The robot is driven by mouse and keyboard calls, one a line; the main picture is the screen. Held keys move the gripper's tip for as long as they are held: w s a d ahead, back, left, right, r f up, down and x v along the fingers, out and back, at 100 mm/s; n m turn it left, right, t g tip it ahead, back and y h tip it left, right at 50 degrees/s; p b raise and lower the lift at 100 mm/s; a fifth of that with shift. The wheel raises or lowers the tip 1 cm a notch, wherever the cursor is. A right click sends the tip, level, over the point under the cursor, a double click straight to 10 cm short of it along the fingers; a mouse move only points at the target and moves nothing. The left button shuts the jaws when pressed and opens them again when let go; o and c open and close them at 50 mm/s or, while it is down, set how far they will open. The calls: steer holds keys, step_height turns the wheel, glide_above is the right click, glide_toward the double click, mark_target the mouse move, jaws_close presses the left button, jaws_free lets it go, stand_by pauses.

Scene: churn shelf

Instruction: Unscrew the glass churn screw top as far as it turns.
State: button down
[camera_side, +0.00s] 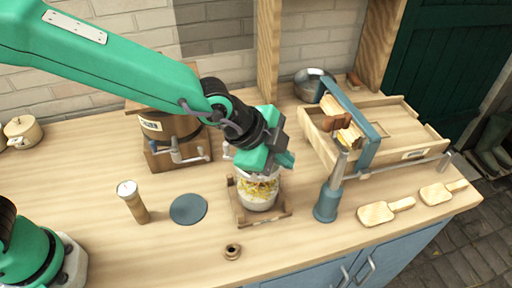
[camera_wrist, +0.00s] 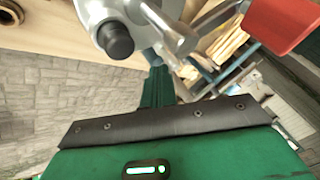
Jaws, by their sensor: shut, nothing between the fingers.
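The glass churn (camera_side: 259,193) is a clear jar with yellowish pieces over a pale filling. It stands upright in a wooden cradle (camera_side: 240,217) on the bench. My gripper (camera_side: 284,160) is directly above the jar, shut and with nothing held. It hides most of the screw top in the side view, so I cannot tell how far the top is turned or whether the gripper touches it. In the wrist view, a pale metal part with a black knob (camera_wrist: 115,38) is close to the camera at the top; it seems to belong to the churn's top.
A wooden barrel churn (camera_side: 170,128) stands behind left. A cylinder with a white top (camera_side: 132,200) and a blue disc (camera_side: 188,209) lie left. A blue-framed press on a wooden tray (camera_side: 395,135) is right, near two paddles (camera_side: 376,213). A small ring (camera_side: 232,251) is in front.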

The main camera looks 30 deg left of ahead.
steer(key=shift+w+n, duration=0.7)
steer(key=shift+w, duration=0.35)
steer(key=shift+w+a, duration=0.1)
steer(key=shift+w, duration=0.3)
steer(key=shift+s, duration=0.1)
